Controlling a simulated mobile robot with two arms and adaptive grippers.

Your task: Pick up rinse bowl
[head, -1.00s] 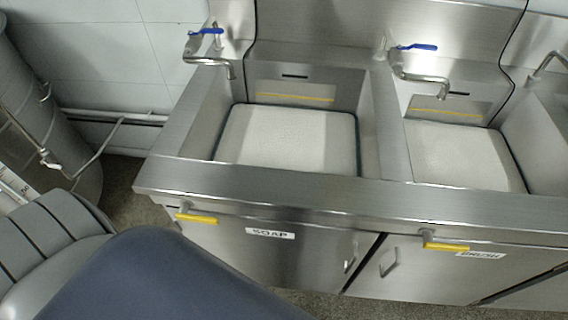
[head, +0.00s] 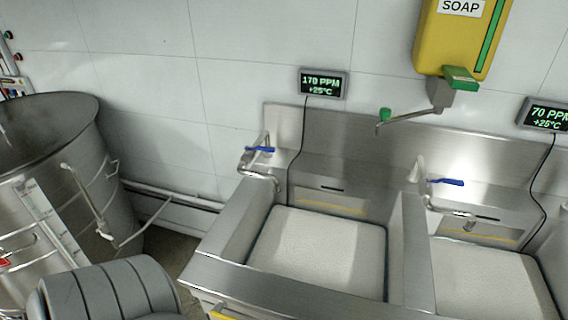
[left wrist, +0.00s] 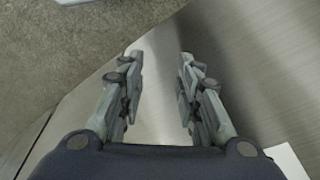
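No rinse bowl can be made out in either view. The steel sink unit has a left basin (head: 318,250) and a right basin (head: 490,285), each with a whitish surface inside. My left gripper (left wrist: 158,85) shows in the left wrist view with its two fingers apart and nothing between them. Behind the fingers are a steel surface (left wrist: 235,60) and a speckled floor (left wrist: 70,50). My left gripper is not seen in the head view. My right gripper is in neither view.
A large steel drum (head: 60,160) stands at the left. Blue-handled taps (head: 262,150) rise behind the basins. A yellow soap dispenser (head: 460,40) and a PPM display (head: 323,84) hang on the tiled wall. Pipes (head: 170,195) run low along the wall.

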